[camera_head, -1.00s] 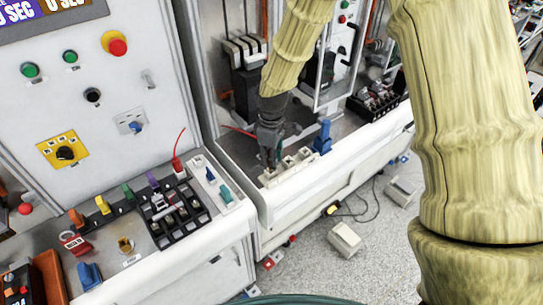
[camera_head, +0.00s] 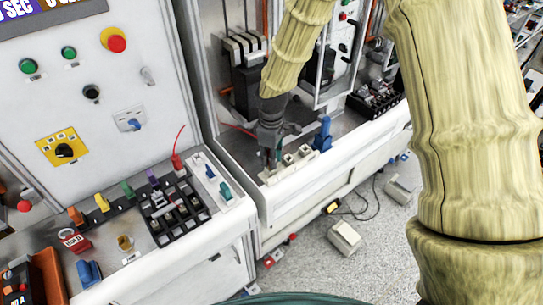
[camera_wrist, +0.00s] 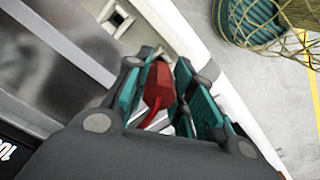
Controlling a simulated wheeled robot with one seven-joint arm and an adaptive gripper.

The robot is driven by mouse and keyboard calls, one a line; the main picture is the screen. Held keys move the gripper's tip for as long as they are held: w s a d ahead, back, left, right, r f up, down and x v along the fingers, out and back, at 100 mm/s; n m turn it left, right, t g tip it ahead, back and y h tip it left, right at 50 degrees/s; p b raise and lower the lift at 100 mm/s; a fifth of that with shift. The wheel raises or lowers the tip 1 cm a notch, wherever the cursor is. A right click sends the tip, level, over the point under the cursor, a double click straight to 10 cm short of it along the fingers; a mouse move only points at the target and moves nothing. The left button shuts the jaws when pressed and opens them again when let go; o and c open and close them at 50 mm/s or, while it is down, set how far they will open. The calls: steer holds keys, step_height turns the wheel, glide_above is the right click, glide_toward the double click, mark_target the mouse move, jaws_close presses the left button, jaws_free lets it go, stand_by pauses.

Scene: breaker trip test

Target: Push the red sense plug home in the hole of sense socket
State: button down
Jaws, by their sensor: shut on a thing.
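My gripper (camera_head: 270,156) points down at the white socket block (camera_head: 292,166) on the front ledge of the right bench. In the wrist view my gripper (camera_wrist: 162,98) has its teal fingers shut on the red plug (camera_wrist: 158,82). A red lead runs back from the plug between the fingers. The white block also shows in the wrist view (camera_wrist: 118,20), with a square opening beyond the fingers. In the head view my gripper hides the plug. The plug's tip and its hole are hidden, so I cannot tell how deep it sits.
A blue part (camera_head: 322,135) stands just right of the socket block. A black device (camera_head: 248,75) stands behind my gripper. Another red plug (camera_head: 177,162) with a red wire stands on the left console. Grey boxes (camera_head: 344,237) lie on the floor in front.

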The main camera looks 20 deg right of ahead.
steer(key=shift+f, duration=0.1)
steer(key=c, duration=1.1)
jaws_free()
steer(key=shift+c, duration=0.2)
step_height(320, 180, up, 12)
steer(key=shift+f, duration=0.1)
